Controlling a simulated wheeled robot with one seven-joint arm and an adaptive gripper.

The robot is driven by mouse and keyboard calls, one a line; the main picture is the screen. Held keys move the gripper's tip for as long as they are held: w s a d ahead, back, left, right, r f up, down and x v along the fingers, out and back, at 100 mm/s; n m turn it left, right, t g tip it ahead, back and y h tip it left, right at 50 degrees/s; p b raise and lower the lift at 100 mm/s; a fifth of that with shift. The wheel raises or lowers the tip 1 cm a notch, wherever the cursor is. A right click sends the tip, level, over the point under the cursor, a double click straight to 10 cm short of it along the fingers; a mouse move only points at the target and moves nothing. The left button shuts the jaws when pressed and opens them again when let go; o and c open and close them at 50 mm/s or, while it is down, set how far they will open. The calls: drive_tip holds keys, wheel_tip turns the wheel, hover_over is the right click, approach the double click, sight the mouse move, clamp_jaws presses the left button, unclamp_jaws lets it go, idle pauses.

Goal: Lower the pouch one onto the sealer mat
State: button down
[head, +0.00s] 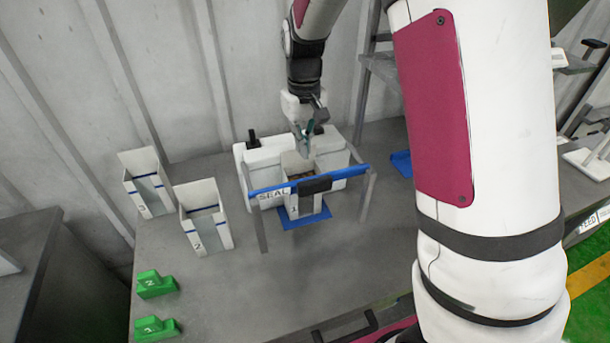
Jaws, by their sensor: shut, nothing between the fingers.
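Pouch one (293,210), a pale open-topped box marked 1, stands upright behind the blue bar of the sealer (262,157), which is white and lettered SEAL. Its lower front shows under the bar, over the blue sealer mat (318,217); whether its base touches the mat is hard to tell. Something brownish shows inside its mouth. My gripper (307,133) points down just above the pouch's back wall, with its fingers shut and empty. The bar and its dark middle block hide part of the pouch's front.
Pouch three (148,190) and pouch two (205,223) stand at the left of the grey table (250,290). Green blocks marked 2 (155,285) and 3 (155,328) lie in front. Another blue piece (401,163) lies right of the sealer. The middle front table is clear.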

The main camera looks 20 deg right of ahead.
wheel_tip(320, 180, down, 10)
drive_tip(key=p, duration=0.1)
idle(0.4)
drive_tip(key=shift+s+d+p, duration=0.1)
drive_tip(key=shift+s+p, duration=0.2)
drive_tip(key=shift+s, duration=0.45)
drive_tip(key=shift+r, duration=0.1)
